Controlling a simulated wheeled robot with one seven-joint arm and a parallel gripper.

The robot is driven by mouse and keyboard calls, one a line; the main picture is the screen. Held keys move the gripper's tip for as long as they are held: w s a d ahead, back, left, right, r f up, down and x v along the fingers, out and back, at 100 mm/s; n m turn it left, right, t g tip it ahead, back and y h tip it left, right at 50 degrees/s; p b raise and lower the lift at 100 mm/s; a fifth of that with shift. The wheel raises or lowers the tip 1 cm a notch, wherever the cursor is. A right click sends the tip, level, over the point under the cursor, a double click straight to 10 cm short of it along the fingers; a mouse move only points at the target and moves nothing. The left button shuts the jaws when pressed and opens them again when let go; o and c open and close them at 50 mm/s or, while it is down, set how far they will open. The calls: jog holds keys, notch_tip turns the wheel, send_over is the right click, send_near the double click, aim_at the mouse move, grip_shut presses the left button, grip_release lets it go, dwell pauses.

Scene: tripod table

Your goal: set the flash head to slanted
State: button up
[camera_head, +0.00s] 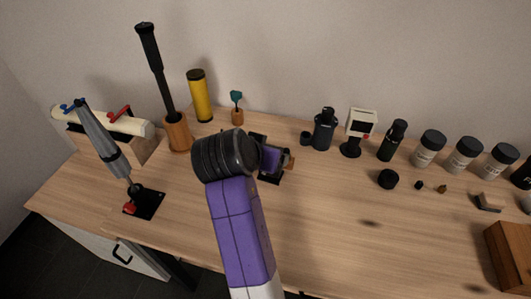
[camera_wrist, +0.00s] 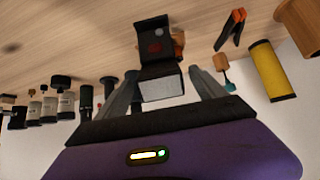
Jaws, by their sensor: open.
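The flash unit shows in the wrist view as a black body (camera_wrist: 155,45) with a dark red round spot. Its flash head has a pale panel (camera_wrist: 162,87) facing my camera. My gripper (camera_wrist: 164,74) is open, with one grey finger on each side of the flash head. I cannot tell whether either finger touches it. In the head view my wrist and purple gripper body cover most of the unit, and a black base (camera_head: 268,180) shows below. The exact tilt of the head is unclear.
A yellow cylinder (camera_head: 200,96), a teal-topped wooden holder (camera_head: 237,115) and a black pole in a wooden cup (camera_head: 177,132) stand to the left. Black canisters, a white-framed device (camera_head: 361,123) and several jars line the back right. The right-middle tabletop is mostly clear.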

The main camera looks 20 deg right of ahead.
jog(key=v, duration=0.7)
jog(key=shift+s+a+r, duration=0.1)
jog(key=shift+s+a, duration=0.05)
